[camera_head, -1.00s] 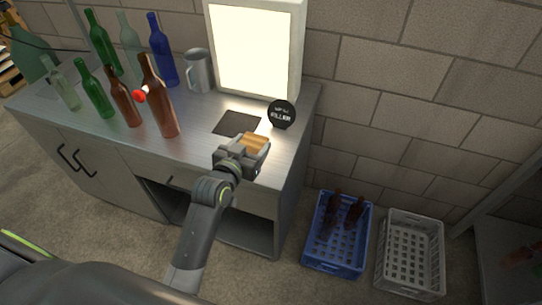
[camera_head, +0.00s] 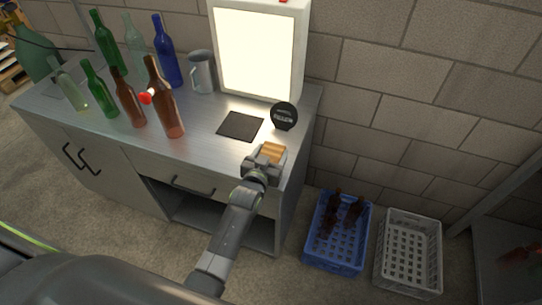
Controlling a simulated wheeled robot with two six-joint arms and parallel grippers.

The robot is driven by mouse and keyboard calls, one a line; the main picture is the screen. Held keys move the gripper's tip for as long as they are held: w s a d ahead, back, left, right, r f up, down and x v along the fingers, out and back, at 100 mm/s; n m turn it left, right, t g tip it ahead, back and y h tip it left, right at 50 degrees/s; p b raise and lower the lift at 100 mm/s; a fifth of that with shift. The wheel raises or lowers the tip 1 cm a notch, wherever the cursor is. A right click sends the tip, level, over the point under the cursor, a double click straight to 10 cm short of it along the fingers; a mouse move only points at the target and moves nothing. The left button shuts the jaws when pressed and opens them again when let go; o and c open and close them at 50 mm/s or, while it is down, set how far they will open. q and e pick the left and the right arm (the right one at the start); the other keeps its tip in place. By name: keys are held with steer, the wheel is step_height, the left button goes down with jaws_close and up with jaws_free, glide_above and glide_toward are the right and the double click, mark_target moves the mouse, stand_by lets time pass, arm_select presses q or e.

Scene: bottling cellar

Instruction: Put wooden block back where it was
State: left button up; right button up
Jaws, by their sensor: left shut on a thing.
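The wooden block (camera_head: 273,150) is a small orange-brown piece between the fingers of my left gripper (camera_head: 267,156). The gripper is shut on it near the right front part of the metal counter (camera_head: 208,133). I cannot tell whether the block touches the counter top or is held just above it. A dark square mat (camera_head: 240,126) lies bare on the counter, behind and to the left of the gripper. My right gripper is not in view.
A round black sign (camera_head: 284,115) stands close behind the gripper, before a lit white panel (camera_head: 257,55). A metal mug (camera_head: 201,72) and several bottles, including a tall brown one (camera_head: 166,108), stand left. A blue crate (camera_head: 337,262) and a grey crate (camera_head: 409,266) are on the floor.

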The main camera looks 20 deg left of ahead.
arm_select(q)
steer(key=shift+f, duration=0.4)
steer(key=shift+f, duration=0.15)
steer(key=o, duration=1.1)
